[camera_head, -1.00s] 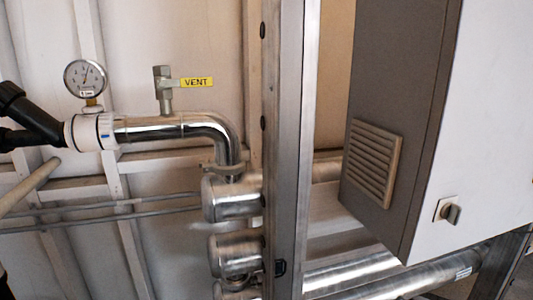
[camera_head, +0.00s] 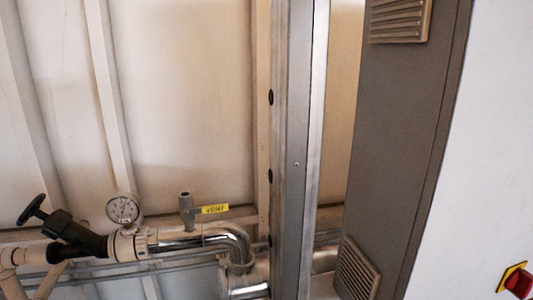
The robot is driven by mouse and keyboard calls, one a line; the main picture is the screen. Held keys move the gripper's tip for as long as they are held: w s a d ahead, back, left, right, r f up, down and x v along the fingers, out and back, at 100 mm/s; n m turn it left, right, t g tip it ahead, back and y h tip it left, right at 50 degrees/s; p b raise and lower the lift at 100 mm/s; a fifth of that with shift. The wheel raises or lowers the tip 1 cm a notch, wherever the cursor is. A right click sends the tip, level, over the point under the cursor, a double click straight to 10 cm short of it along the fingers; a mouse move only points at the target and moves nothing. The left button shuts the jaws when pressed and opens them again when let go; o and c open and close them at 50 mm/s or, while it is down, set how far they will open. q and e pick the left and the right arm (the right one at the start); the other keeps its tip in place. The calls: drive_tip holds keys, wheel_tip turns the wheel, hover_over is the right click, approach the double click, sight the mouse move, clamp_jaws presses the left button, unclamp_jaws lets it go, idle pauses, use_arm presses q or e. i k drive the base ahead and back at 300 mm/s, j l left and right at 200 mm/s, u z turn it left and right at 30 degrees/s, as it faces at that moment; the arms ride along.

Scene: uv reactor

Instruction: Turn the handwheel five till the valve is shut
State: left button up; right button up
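A black handwheel (camera_head: 31,210) shows at the lower left of the head view, tilted, on the slanted stem of a black valve body (camera_head: 75,238). The valve sits in a pipe line between pale fittings. No number is readable on the wheel, so I cannot tell whether it is handwheel five, nor whether the valve is open or shut. Neither of my grippers is in view.
A steel post (camera_head: 292,150) rises mid-view. A grey cabinet (camera_head: 405,140) with a red switch (camera_head: 518,282) fills the right.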

sight(32, 209)
drive_tip(key=u, duration=1.9)
drive_tip(key=k+l+u, duration=0.15)
drive_tip(key=u, duration=0.2)
drive_tip(key=k+l+u, duration=0.1)
drive_tip(key=u, duration=0.3)
drive_tip(key=k+u, duration=0.15)
drive_tip(key=u, duration=0.2)
